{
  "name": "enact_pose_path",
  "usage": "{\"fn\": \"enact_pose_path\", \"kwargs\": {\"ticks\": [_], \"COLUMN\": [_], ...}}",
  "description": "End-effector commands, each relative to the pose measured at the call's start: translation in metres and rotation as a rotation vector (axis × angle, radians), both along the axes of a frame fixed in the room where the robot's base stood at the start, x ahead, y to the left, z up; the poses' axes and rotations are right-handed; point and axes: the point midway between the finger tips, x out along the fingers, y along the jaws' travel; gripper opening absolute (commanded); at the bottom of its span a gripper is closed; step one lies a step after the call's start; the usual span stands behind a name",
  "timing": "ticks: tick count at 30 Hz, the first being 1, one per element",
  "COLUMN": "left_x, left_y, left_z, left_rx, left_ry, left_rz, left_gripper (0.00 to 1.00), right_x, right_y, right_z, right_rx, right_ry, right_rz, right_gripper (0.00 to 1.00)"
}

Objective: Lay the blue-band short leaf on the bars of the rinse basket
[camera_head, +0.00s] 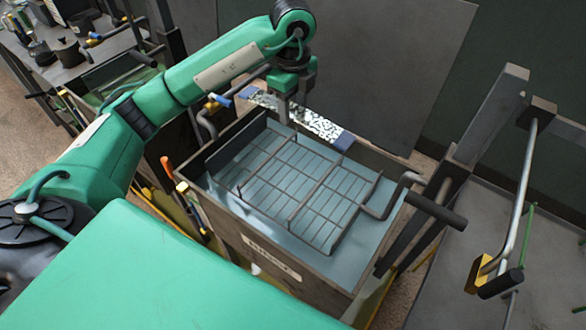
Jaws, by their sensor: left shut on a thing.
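My left gripper (286,108) comes in from the upper left and points down over the far edge of a rinse tank. It is shut on the blue-band short leaf (315,124), a flat strip with a speckled black-and-white surface and blue ends. The leaf slants down to the right along the tank's far rim and appears held above it. The rinse basket (303,196) is a dark wire grid inside the tank, with bare bars and short upright posts. The gripper fingers hide part of the leaf. My right gripper is not in view.
The tank (262,250) has grey-brown walls, a front label and pale blue liquid or lining. A bent crank handle (436,211) sticks out at its right. A dark panel (380,70) stands behind. A cluttered bench (75,50) is at upper left, a grey table (540,250) at right.

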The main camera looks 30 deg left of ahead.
Motion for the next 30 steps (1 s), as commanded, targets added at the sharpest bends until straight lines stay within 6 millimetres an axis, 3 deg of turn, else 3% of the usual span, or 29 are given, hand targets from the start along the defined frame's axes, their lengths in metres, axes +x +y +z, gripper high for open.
{"fn": "enact_pose_path", "kwargs": {"ticks": [8, 16, 24, 30], "left_x": [0.000, -0.001, 0.000, 0.001], "left_y": [-0.001, 0.000, 0.000, 0.000], "left_z": [-0.024, -0.069, -0.127, -0.151], "left_rx": [-0.003, -0.001, -0.001, -0.001], "left_ry": [0.003, 0.005, 0.003, -0.001], "left_rz": [0.024, 0.025, 0.024, 0.023], "left_gripper": [0.09, 0.09, 0.09, 0.09], "right_x": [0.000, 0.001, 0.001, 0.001], "right_y": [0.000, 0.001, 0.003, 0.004], "right_z": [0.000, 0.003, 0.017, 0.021], "right_rx": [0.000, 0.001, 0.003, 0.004], "right_ry": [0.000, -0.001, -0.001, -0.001], "right_rz": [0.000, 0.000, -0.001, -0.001], "right_gripper": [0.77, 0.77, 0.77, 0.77]}}
